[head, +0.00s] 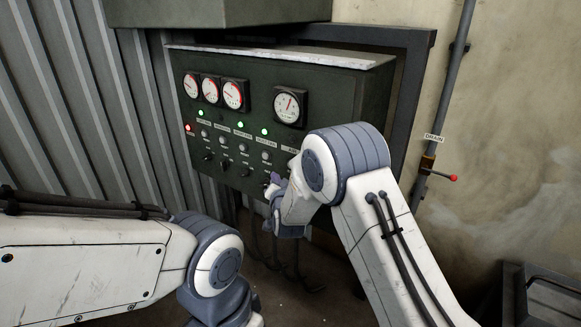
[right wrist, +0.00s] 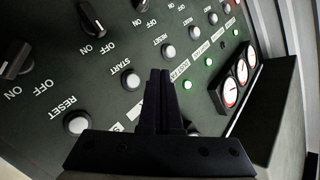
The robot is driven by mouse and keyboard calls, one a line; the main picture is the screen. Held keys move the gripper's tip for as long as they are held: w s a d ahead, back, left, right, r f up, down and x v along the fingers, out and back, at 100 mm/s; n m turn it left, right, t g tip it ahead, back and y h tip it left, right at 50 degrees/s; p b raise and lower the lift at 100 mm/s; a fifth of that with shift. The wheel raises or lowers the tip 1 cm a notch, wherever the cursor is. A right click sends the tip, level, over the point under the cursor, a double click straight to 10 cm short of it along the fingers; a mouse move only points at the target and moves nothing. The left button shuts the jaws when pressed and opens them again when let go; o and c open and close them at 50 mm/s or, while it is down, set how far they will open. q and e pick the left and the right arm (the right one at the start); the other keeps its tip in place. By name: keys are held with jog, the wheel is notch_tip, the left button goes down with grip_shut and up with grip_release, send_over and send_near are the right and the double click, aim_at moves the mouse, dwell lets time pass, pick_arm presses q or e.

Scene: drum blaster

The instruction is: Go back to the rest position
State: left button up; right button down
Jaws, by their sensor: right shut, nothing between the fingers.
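My right gripper (head: 274,186) is at the lower right part of the dark green control panel (head: 340,88), with its wrist partly hiding it in the head view. In the right wrist view the right gripper (right wrist: 161,75) is shut and empty, its fingers pointing at the panel face near the START button (right wrist: 130,79). I cannot tell whether the fingertips touch the panel. My left arm comes in from the left in the head view and bends down; its gripper is out of the picture.
The panel carries dials (head: 290,105), several green lamps, one red lamp (head: 188,128), buttons and black knobs (right wrist: 93,17). A DRAIN valve with a red-tipped lever (head: 453,178) is on the right wall pipe. A metal crate (head: 545,290) stands at lower right. Cables hang below the panel.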

jog(key=s+a+r+n+g+y+p, duration=0.1)
jog(key=s+a+r+n+g, duration=0.15)
jog(key=s, duration=0.45)
jog(key=s+a+r+n+g+p, duration=0.1)
jog(key=s+a+n+g, duration=0.15)
jog(key=s, duration=0.45)
jog(key=s+a+r+n+g+y, duration=0.1)
jog(key=s+n+g, duration=0.1)
jog(key=s+g, duration=0.35)
jog(key=s+d+r+n+g+h+p, duration=0.1)
jog(key=s+d, duration=0.4)
jog(key=s, duration=0.9)
jog(key=s+d+n+g+h+p, duration=0.1)
jog(key=s+d+n+g, duration=0.3)
jog(key=s, duration=1.1)
jog(key=shift+d+r+n+g+h, duration=0.4)
jog(key=shift+d+n+h, duration=0.1)
jog(key=shift+d+n, duration=0.2)
jog(key=shift+w, duration=0.1)
